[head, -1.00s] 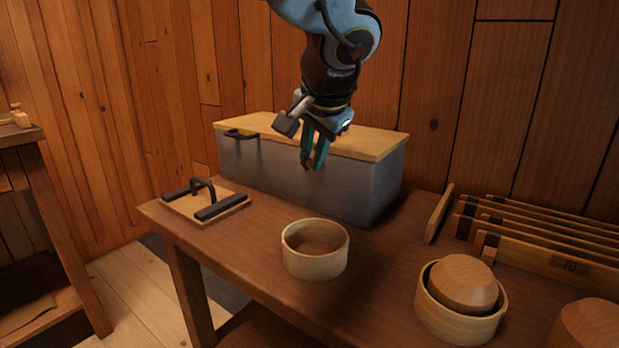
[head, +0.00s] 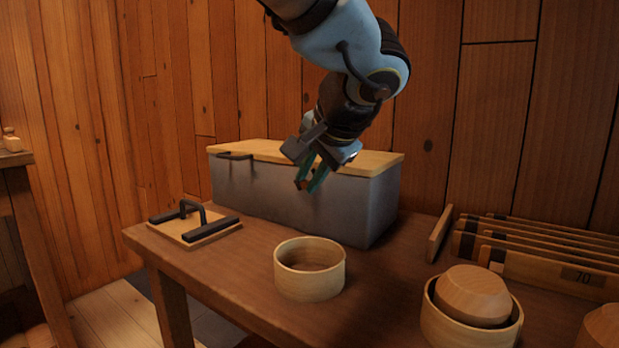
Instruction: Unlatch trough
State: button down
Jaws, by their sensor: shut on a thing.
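The trough (head: 245,190) is a long grey box at the back of the bench, with a pale wooden lid (head: 270,150) lying flat on it. A dark handle (head: 235,156) shows at the lid's left end. My gripper (head: 308,182) points down at the front face of the trough, just below the lid's front edge. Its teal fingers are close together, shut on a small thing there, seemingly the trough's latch. The latch itself is hidden by the fingers, so I cannot tell its position.
A round wooden ring-shaped bowl (head: 310,283) stands in front of the trough. A board with dark bars and a handle (head: 208,231) lies at left. A bowl holding a wooden piece (head: 472,294) and a slatted rack (head: 540,262) are at right. Bare bench lies between.

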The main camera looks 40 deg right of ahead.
jog(key=c, duration=0.8)
grip_release()
jog(key=p+v, duration=0.2)
jog(key=v, duration=0.8)
jog(key=shift+s+a+r, duration=0.1)
jog(key=shift+s+r, duration=0.15)
jog(key=shift+r, duration=0.05)
